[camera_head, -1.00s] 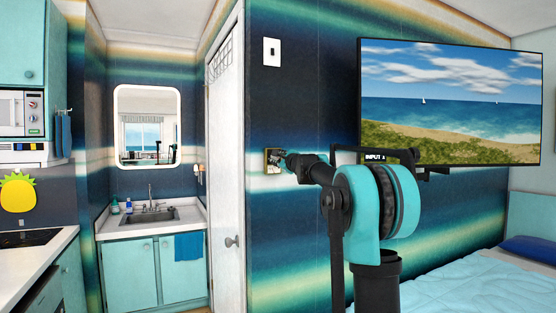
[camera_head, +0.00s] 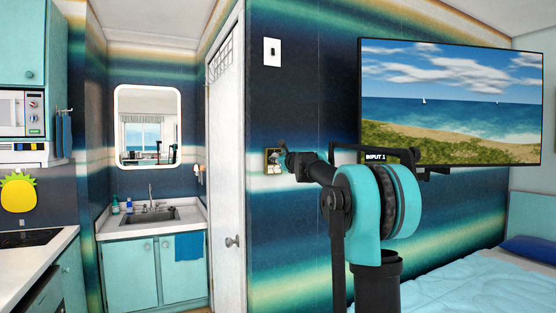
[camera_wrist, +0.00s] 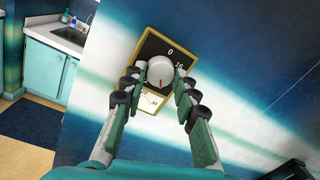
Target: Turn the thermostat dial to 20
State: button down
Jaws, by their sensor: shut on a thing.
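The thermostat (camera_wrist: 150,46) is a dark plate with a gold rim on the wall. Its round white dial (camera_wrist: 159,69) has a red mark that points toward the bottom of the wrist view. My gripper (camera_wrist: 161,76) is shut on the dial, one finger on each side. In the head view, the thermostat (camera_head: 273,161) is small, with my gripper (camera_head: 287,160) at its right side.
A white light switch (camera_head: 271,52) is on the wall above. A wall-mounted TV (camera_head: 450,105) is to the right, behind my arm. A white door (camera_head: 225,160) stands left of the thermostat. A bed (camera_head: 460,285) is at lower right.

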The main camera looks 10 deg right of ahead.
dwell(0.3)
jog(key=c, duration=1.2)
grip_release()
jog(key=shift+o, duration=0.2)
jog(key=v, duration=1.2)
